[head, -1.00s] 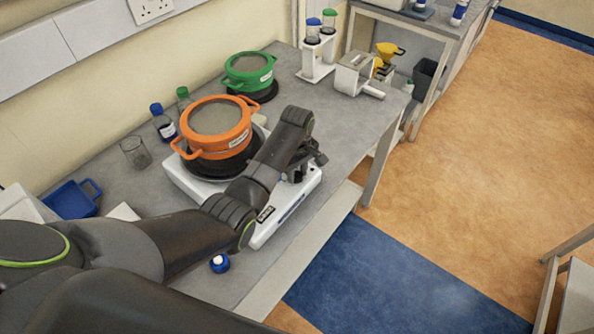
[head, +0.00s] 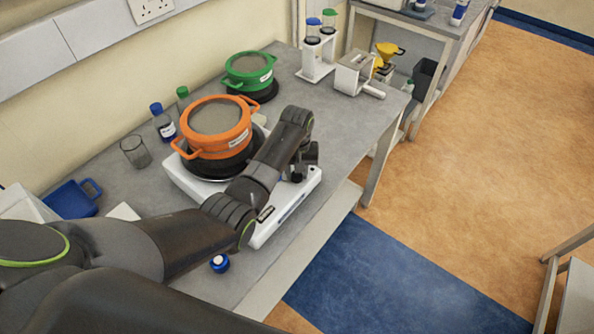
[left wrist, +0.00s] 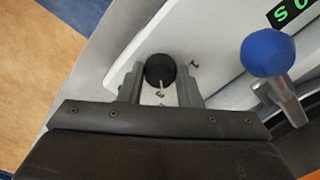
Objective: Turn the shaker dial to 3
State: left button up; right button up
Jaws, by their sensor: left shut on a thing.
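The shaker (head: 268,232) is a white base on the bench, with an orange-rimmed sieve pan (head: 218,134) on its dark plate. Its dial is a black round knob (left wrist: 160,68) in the left wrist view, with a light pointer mark on its lower side. My left gripper (left wrist: 160,84) is shut on the dial, one finger on each side. In the head view the gripper (head: 298,174) is at the shaker's right end, and my arm hides the dial. The numbers around the dial cannot be read. My right gripper is not in view.
A lever with a blue ball (left wrist: 268,52) and a green-lit display (left wrist: 287,12) are near the dial. A green sieve pan (head: 248,72) stands behind. Bottles (head: 163,124), a beaker (head: 135,152) and a blue tray (head: 72,200) are to the left.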

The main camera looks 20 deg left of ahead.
pick_arm(q)
jog(key=shift+m, duration=2.2)
jog(key=o, duration=1)
jog(key=shift+w, duration=0.1)
